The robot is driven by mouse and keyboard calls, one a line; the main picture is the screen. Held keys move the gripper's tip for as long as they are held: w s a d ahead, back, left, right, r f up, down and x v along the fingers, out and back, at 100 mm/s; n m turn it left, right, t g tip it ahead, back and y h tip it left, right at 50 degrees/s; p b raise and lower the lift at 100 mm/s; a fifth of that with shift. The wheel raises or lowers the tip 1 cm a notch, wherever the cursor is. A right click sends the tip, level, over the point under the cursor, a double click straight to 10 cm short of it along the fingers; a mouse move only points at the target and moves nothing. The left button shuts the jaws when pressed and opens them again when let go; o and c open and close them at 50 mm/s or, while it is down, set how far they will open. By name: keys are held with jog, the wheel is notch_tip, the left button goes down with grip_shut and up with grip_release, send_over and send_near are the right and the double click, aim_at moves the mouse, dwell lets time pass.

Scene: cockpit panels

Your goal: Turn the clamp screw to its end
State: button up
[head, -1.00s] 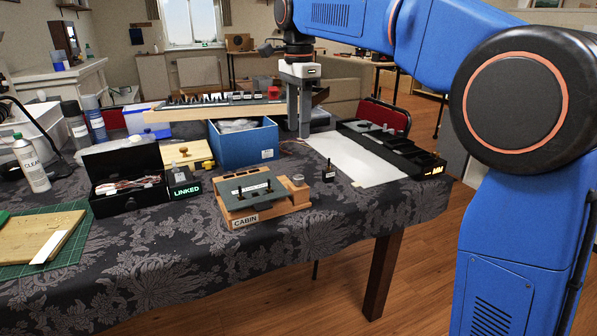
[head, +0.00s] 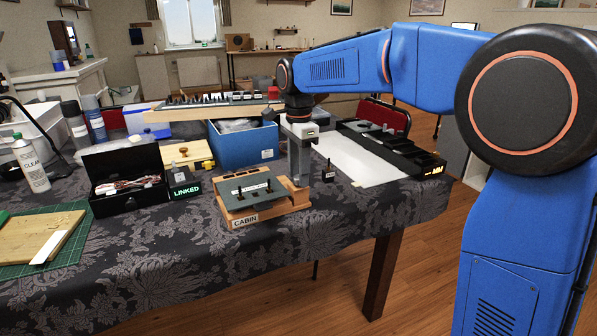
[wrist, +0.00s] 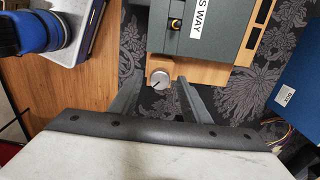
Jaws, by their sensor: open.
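The clamp screw is a round grey knob (wrist: 159,79) with a dark pointer line on a wooden block. In the wrist view it sits between the tips of my open gripper (wrist: 156,88), apart from both fingers. In the head view my gripper (head: 300,178) hangs over the right end of the CABIN stand (head: 270,211) and hides the knob. The stand is wooden and holds a grey-green panel (head: 244,187) with a white label and black pegs. The panel also shows in the wrist view (wrist: 208,45).
A small black switch piece (head: 328,173) stands just right of the stand. A blue bin (head: 243,146) is behind it, and a LINKED box (head: 186,186) and an open black case (head: 125,190) are to the left. A white sheet (head: 358,162) lies flat on the right.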

jog(key=shift+c, duration=0.3)
jog(key=c, duration=1)
jog(key=shift+n, duration=0.4)
jog(key=n, duration=0.3)
jog(key=shift+n, duration=2.1)
jog(key=o, duration=1.1)
jog(key=shift+c, duration=0.2)
